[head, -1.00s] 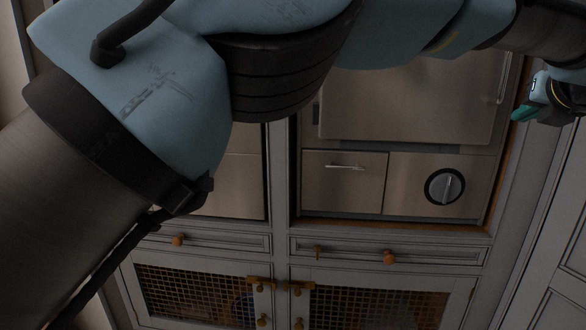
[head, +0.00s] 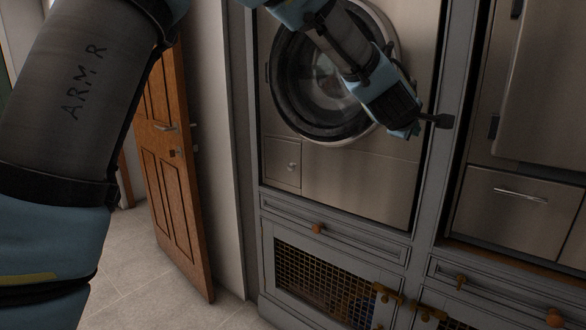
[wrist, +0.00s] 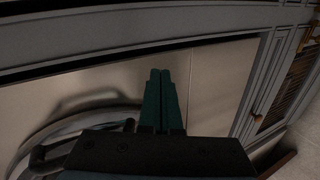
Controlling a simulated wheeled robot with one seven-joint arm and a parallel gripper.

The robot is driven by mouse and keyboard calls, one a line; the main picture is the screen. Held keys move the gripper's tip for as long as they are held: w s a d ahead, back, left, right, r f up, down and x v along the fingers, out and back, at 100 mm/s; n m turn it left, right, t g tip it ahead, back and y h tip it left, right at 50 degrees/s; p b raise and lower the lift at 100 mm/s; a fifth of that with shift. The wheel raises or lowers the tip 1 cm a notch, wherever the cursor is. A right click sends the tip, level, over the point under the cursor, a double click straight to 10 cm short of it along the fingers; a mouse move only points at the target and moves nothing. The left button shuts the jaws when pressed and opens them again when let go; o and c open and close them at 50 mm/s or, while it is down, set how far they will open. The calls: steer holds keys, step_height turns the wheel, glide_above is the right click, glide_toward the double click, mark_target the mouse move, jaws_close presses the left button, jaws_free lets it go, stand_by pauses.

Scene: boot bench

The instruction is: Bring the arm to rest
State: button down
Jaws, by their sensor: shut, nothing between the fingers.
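My gripper (wrist: 160,76) shows in the wrist view as two green fingers side by side with no gap, holding nothing. In the head view my gripper (head: 405,126) is at the end of the arm, in front of the right side of the washing machine (head: 350,165); its fingers are hard to make out there. The washer's round door (head: 285,100) is behind my arm and partly hidden. I cannot tell how far the gripper is from the machine's front.
A brown wooden door (head: 165,175) stands at the left, with open tiled floor (head: 150,280) before it. Below the washer are a drawer (head: 335,230) and a mesh-fronted cupboard (head: 315,280). A steel appliance (head: 515,200) is built in at the right.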

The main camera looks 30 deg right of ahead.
steer(key=w+a+f+m+y, duration=0.15)
steer(key=w+a+f, duration=0.3)
steer(key=a, duration=0.65)
steer(key=w+a+f+m+y, duration=0.1)
steer(key=w+a+f+y, duration=0.2)
steer(key=w+a, duration=0.55)
steer(key=w+a+f+m+y, duration=0.1)
steer(key=w+a+f+y, duration=0.25)
steer(key=a, duration=0.95)
steer(key=s+a+f+g+y, duration=0.1)
steer(key=s+a, duration=0.3)
steer(key=a, duration=0.6)
steer(key=s+a+f+g+y, duration=0.1)
steer(key=s+a+f, duration=0.2)
steer(key=a, duration=0.7)
steer(key=s+a+f+g+y, duration=0.2)
steer(key=s+a+f, duration=0.2)
steer(key=a, duration=0.7)
steer(key=shift+s+f+m, duration=0.25)
steer(key=shift+s+m, duration=0.05)
steer(key=shift+m, duration=0.15)
